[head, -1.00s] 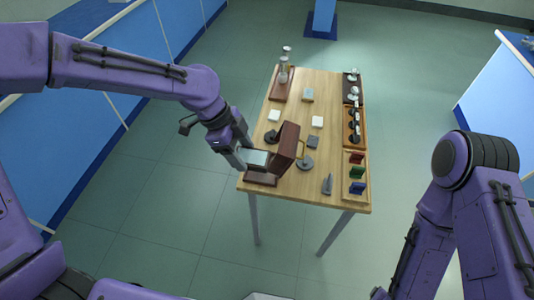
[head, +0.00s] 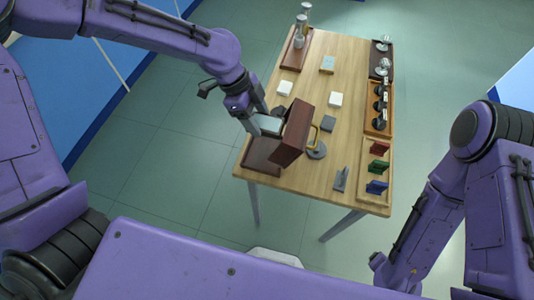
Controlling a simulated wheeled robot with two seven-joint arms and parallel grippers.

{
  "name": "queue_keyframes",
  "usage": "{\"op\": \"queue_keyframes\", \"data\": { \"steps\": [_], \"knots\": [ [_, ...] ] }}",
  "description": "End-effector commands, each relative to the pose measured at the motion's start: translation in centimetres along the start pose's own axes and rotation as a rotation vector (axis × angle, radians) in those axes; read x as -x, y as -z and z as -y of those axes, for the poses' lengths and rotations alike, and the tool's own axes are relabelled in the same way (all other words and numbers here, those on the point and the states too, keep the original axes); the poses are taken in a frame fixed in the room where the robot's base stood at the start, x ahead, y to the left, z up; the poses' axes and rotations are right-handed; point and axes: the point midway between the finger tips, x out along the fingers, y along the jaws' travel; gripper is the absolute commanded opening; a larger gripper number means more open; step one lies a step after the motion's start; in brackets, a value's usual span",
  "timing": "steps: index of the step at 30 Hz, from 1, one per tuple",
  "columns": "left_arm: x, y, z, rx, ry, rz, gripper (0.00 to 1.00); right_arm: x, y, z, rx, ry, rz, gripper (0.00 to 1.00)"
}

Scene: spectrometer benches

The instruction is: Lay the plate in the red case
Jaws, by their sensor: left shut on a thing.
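The plate (head: 269,125) is a flat pale grey-blue square. My left gripper (head: 258,120) is shut on it at its left edge and holds it about level. The red case (head: 258,163) stands open at the near left corner of the table, its dark red-brown base lying flat. Its lid (head: 298,135) stands up, tilted, on the right. The plate is beside the lid, at the far side of the base in the picture; its height above the base is hard to tell. The lid may hide its right end. My right gripper is out of view.
A tray (head: 388,152) of coloured plates lines the right edge. Small blocks (head: 335,99) lie mid-table.

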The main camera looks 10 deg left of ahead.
Motion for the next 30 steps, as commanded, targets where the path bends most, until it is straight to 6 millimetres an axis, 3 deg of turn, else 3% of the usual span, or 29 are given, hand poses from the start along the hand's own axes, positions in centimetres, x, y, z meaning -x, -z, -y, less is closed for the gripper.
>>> {"op": "queue_keyframes", "data": {
  "steps": [1, 5, 21, 30],
  "knots": [
    [-1.4, -0.6, 0.0, 0.001, 0.0, 0.0, 0.26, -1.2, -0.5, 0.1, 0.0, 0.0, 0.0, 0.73],
    [-3.1, -1.3, 0.0, 0.001, 0.0, 0.0, 0.26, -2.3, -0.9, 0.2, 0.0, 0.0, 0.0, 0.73],
    [-11.6, -4.9, -0.2, 0.003, -0.001, 0.001, 0.26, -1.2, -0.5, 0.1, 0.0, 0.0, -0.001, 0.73],
    [-12.2, -5.2, -0.1, 0.003, 0.002, 0.0, 0.26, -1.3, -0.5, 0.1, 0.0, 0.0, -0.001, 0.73]
  ]
}}
